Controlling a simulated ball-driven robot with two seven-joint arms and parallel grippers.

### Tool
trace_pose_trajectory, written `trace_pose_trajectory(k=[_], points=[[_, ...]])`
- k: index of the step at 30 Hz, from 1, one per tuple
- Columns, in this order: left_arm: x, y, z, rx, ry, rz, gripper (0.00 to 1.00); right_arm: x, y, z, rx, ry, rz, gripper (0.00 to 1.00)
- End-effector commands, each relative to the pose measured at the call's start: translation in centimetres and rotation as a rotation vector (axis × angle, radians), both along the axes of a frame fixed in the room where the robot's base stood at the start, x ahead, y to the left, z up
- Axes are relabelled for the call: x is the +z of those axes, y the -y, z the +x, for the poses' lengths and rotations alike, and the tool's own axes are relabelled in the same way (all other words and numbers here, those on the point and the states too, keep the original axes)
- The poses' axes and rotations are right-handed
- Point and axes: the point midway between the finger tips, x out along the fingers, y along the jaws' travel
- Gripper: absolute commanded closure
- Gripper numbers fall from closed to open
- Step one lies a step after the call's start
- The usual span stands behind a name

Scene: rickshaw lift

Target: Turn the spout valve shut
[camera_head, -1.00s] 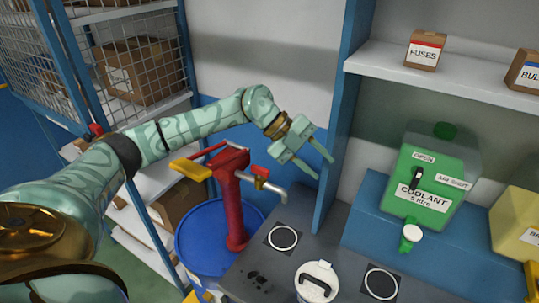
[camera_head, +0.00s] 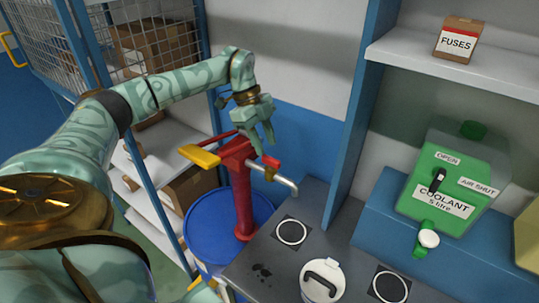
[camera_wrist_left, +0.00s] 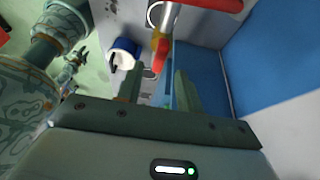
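The spout valve has a small red handle (camera_head: 271,161) on a brass body, on the grey spout (camera_head: 286,184) of a red drum pump (camera_head: 243,205). My left gripper (camera_head: 262,139) is open and empty, just above the handle with its fingers pointing down. In the left wrist view the handle (camera_wrist_left: 161,55) lies ahead, between the lines of the two spread fingers, with no contact visible. I cannot tell how far the handle is turned. A small gripper, apparently my right one (camera_wrist_left: 79,56), shows far off in the left wrist view; its opening is unclear.
The pump stands on a blue drum (camera_head: 207,246) beside a grey bench (camera_head: 263,255). A yellow pump lever (camera_head: 199,156) sticks out left. A blue post (camera_head: 349,140) rises right of the spout.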

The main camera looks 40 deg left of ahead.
Motion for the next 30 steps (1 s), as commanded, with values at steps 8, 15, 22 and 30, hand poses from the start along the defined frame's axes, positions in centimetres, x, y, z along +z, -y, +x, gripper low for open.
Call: trace_pose_trajectory(k=[8, 15, 22, 30], points=[[-3.5, 1.5, 0.1, -0.001, -0.001, 0.0, 0.64, 0.1, 0.0, 0.0, 0.0, 0.0, 0.0, 0.64], [-4.0, 1.7, 0.2, -0.001, 0.001, -0.001, 0.64, 0.1, 0.0, 0.1, 0.0, 0.001, 0.0, 0.64], [-3.9, 1.7, 0.2, -0.001, 0.001, -0.001, 1.0, 0.1, 0.0, 0.1, 0.0, 0.002, 0.001, 0.64], [-3.9, 1.7, 0.2, -0.01, 0.001, -0.001, 1.0, 0.3, -0.1, 0.2, -0.001, 0.004, 0.001, 0.64]])
